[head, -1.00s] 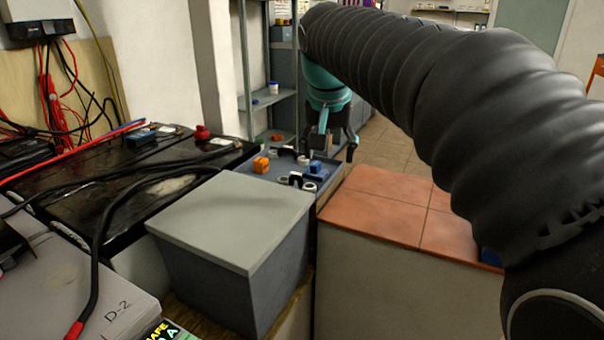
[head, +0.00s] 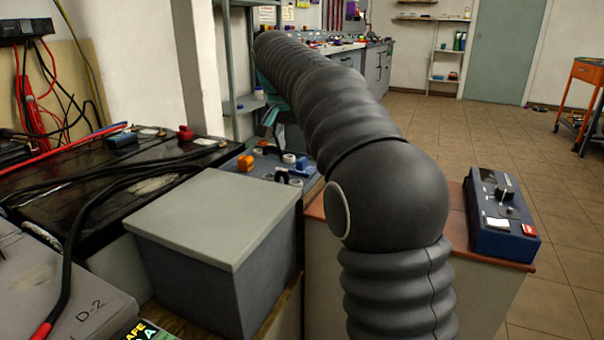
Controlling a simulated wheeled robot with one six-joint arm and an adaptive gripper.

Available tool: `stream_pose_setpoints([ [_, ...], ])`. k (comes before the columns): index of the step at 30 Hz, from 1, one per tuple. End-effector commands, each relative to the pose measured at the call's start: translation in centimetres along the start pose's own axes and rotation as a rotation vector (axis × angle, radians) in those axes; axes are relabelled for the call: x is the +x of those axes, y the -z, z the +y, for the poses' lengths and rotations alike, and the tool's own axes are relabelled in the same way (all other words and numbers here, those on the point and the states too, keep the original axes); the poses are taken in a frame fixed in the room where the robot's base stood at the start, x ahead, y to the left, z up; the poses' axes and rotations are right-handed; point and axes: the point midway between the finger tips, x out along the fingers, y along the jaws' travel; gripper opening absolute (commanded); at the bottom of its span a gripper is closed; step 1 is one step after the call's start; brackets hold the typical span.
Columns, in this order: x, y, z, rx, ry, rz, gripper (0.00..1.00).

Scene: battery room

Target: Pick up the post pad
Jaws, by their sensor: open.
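Several small parts lie in a shallow blue-grey tray (head: 237,162) beyond the grey box. They include an orange block (head: 245,163), a blue block (head: 301,164), white ring-like pieces (head: 289,158) and dark curved pieces. I cannot tell which of them is the post pad. My gripper (head: 270,118) is a small teal and dark shape above the back of the tray, partly hidden by my black-sleeved arm. It is open and apart from the parts I can see.
A grey lidded box (head: 215,215) stands in front of the tray. Black batteries with cables (head: 110,175) lie to the left. Open floor lies beyond.

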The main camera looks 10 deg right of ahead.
Motion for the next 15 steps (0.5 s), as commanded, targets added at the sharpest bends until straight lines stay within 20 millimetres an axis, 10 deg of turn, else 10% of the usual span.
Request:
stream_pose_setpoints([
  [15, 4.5, 0.1, 0.1, 0.0, -0.002, -0.002, 0.67],
])
